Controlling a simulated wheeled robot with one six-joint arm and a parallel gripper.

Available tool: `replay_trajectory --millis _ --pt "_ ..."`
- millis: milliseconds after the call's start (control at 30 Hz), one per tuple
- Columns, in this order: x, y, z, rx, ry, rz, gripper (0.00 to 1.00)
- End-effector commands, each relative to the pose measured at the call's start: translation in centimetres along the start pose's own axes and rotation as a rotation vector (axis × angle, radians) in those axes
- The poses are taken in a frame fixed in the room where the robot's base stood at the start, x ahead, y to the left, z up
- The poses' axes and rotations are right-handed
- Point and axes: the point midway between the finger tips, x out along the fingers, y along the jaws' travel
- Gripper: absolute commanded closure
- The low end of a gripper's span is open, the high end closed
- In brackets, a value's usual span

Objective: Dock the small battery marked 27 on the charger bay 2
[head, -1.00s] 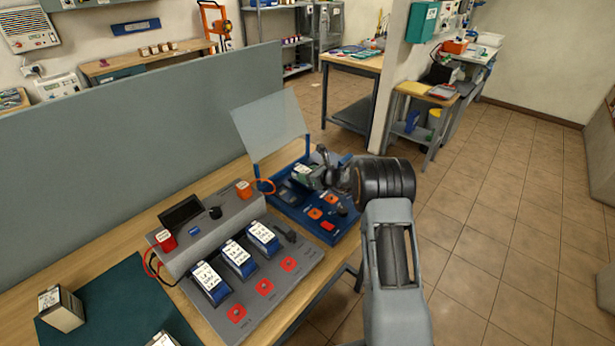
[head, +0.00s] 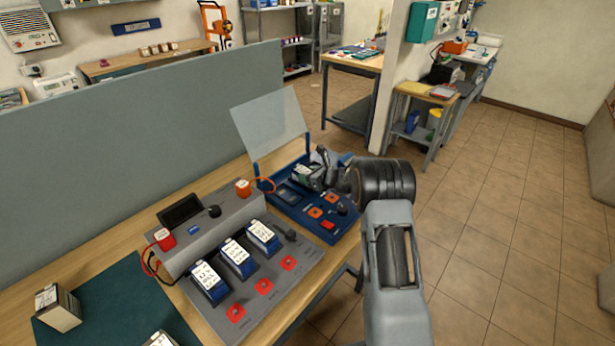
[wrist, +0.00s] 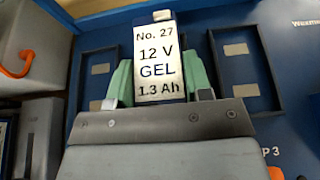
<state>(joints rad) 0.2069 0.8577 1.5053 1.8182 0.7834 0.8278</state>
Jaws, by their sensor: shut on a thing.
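My gripper (wrist: 160,88) is shut on the small battery marked No. 27 (wrist: 158,62), a blue case with a white label, held between green finger pads. In the head view my gripper (head: 323,176) and the battery (head: 305,173) are over the back of the blue charger (head: 283,207). In the wrist view the battery covers the middle of the blue panel (wrist: 205,20), between a left bay (wrist: 98,90) and a right bay (wrist: 270,65), both empty. The battery's underside is hidden, so I cannot tell whether it touches the charger.
The charger's clear lid (head: 270,122) stands raised behind it. An orange cable (head: 265,187) loops at its left. A grey charger (head: 215,310) on the left holds three blue batteries. A grey partition (head: 130,140) runs behind.

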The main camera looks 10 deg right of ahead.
Motion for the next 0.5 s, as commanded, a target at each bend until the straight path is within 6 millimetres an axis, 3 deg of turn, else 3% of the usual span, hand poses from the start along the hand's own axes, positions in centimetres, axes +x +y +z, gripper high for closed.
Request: replay_trajectory --millis 67,100,200,500 --pt "0.06 -0.04 -0.03 -0.002 -0.004 -0.001 0.98" --pt "0.06 -0.04 -0.02 -0.002 -0.004 -0.001 0.53" --pt "0.04 -0.03 0.01 -0.001 -0.003 0.000 0.44" --pt "-0.19 -0.02 -0.22 0.001 0.001 0.000 0.44"
